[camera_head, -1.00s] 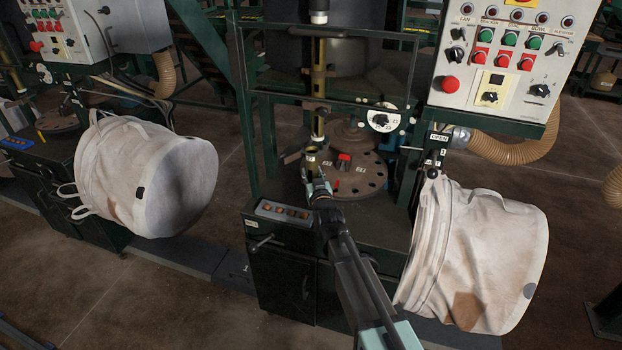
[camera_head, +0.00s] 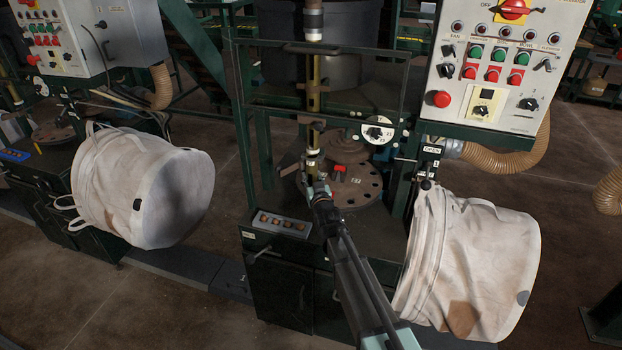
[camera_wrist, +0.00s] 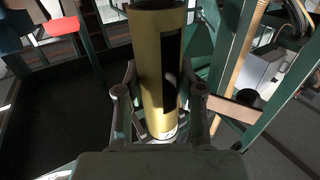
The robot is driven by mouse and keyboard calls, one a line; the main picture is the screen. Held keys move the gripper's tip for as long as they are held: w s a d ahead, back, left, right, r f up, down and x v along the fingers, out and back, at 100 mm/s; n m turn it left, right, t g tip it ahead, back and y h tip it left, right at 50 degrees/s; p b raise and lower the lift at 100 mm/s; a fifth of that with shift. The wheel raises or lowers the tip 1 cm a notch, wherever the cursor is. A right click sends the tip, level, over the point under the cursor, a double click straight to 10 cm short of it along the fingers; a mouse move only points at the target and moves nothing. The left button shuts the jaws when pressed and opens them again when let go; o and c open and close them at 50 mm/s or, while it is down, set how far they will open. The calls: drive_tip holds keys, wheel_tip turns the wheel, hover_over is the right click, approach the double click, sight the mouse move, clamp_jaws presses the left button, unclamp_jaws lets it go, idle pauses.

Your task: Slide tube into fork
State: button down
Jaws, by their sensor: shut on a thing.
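The brass-yellow tube (camera_wrist: 155,60) stands upright in the wrist view, with a dark slot down its right side and a pale ring at its foot. My gripper (camera_wrist: 158,105) is shut on it, one finger on each side. In the head view my gripper (camera_head: 318,190) is at the front of the machine, left of the round plate, and the tube's lower part (camera_head: 312,162) shows just above it.
A round brown plate with holes (camera_head: 358,195) carries a red piece (camera_head: 339,168) to the right. A green frame (camera_head: 240,110) surrounds the column. A control panel (camera_head: 500,75) and a white bag (camera_head: 475,260) stand right; another bag (camera_head: 150,190) hangs left.

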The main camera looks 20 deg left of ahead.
drive_tip(key=shift+w+a+p, duration=0.1)
drive_tip(key=shift+w+p, duration=0.45)
drive_tip(key=shift+w, duration=0.1)
drive_tip(key=shift+s+f+b, duration=0.1)
drive_tip(key=shift+f+b, duration=0.15)
drive_tip(key=shift+b, duration=0.45)
drive_tip(key=shift+f+b, duration=0.1)
drive_tip(key=shift+b, duration=0.4)
drive_tip(key=c, duration=0.6)
unclamp_jaws()
drive_tip(key=shift+c, duration=0.2)
